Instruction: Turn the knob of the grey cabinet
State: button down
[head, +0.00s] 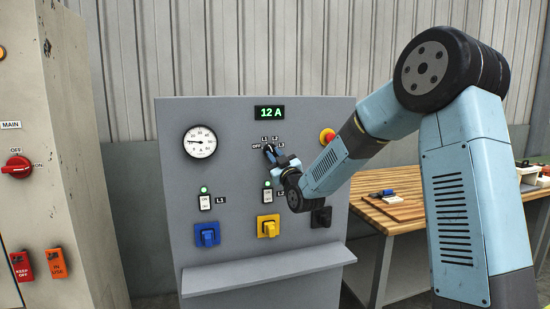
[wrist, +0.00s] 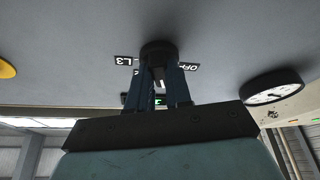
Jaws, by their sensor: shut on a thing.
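The grey cabinet (head: 235,245) stands in the middle of the head view. Its black knob (head: 269,147) sits among labels OFF, L1, L2 and L3, below a green display (head: 270,113) reading 12 A. My gripper (head: 275,156) reaches in from the right and is shut on the knob. In the wrist view the knob (wrist: 158,50) lies between the two dark fingers of my gripper (wrist: 160,72), with the L3 and OFF labels on either side. The fingers and arm partly hide the knob. I cannot tell which label it points at.
A round gauge (head: 200,142) is left of the knob, and a red button (head: 327,136) is to its right. Blue (head: 207,234), yellow (head: 268,226) and black sockets sit below. A beige cabinet (head: 70,150) stands left; a wooden workbench (head: 385,212) stands right.

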jog(key=shift+s+a+m+t+h, duration=0.1)
jog(key=shift+m+t+h, duration=0.15)
jog(key=shift+m+h, duration=1.45)
jog(key=shift+w+a+m+t+h, duration=0.15)
jog(key=shift+m+t+h, duration=0.3)
jog(key=shift+m, duration=2.4)
jog(key=shift+s+a+m+t+h, duration=0.15)
jog(key=shift+m+h, duration=1.1)
jog(key=shift+m, duration=1)
jog(key=shift+d, duration=0.1)
jog(key=c, duration=1)
grip_release()
jog(key=shift+c, duration=0.2)
jog(key=v, duration=1.3)
jog(key=shift+s+f, duration=0.2)
jog(key=shift+s, duration=0.15)
